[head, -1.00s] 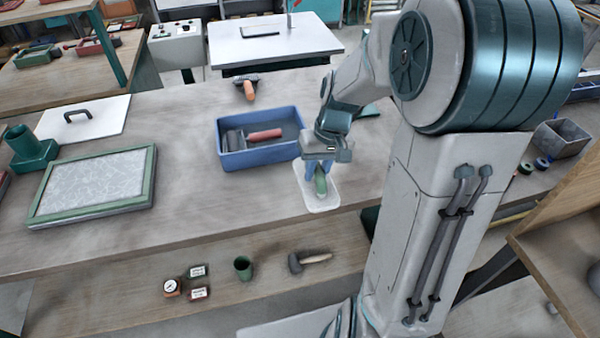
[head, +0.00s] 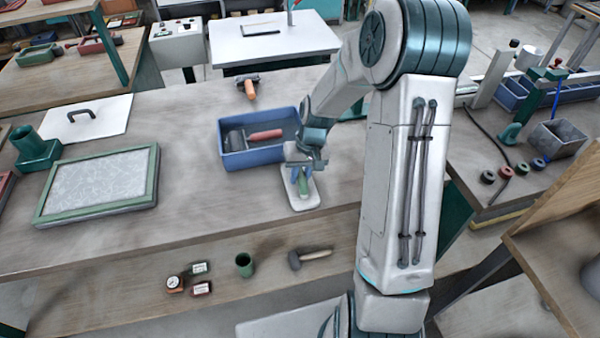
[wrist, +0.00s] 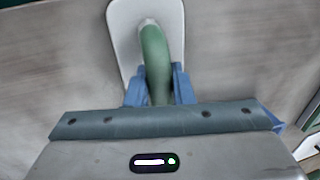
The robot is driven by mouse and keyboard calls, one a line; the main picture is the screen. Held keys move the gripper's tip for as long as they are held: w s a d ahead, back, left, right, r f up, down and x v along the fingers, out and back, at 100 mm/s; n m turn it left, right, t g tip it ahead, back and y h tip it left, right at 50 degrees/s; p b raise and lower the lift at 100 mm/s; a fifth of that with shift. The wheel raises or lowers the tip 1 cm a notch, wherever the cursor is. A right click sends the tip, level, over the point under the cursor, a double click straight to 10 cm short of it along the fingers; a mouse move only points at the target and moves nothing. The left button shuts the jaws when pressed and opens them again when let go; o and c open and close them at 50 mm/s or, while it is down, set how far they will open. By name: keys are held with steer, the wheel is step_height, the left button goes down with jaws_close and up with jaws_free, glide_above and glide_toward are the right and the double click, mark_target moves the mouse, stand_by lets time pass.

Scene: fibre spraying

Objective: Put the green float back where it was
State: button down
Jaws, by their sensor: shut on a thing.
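The green float has a pale flat plate (head: 291,203) and a green handle (head: 305,188). It is at the table top just in front of the blue tray (head: 235,160); I cannot tell whether it touches the wood. My gripper (head: 303,171) is above it with its blue fingers shut on the green handle. In the wrist view the green handle (wrist: 154,50) runs between the two blue fingertips (wrist: 158,80), and the white plate (wrist: 121,25) shows beyond. The rear part of the float is hidden by my gripper.
The blue tray holds a red-handled roller (head: 262,135). An orange-handled tool (head: 249,90) lies behind it. A green-framed screen (head: 95,212) and a white board with a black handle (head: 105,115) lie at left. The table between screen and tray is clear. A hammer (head: 312,254) lies on the lower shelf.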

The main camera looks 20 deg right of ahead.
steer(key=shift+f, duration=0.25)
steer(key=c, duration=1.3)
jaws_free()
steer(key=shift+r, duration=0.1)
steer(key=shift+o, duration=0.2)
steer(key=shift+r, duration=0.1)
step_height(320, 180, up, 12)
steer(key=d+f+b, duration=0.1)
steer(key=d, duration=0.1)
steer(key=s+a+r+t+h, duration=0.1)
steer(key=s+r, duration=0.3)
steer(key=s, duration=0.6)
steer(key=s+a+r+t+h, duration=0.1)
steer(key=s+r, duration=0.3)
steer(key=s, duration=0.6)
steer(key=shift+s+t, duration=0.3)
steer(key=shift+t, duration=0.5)
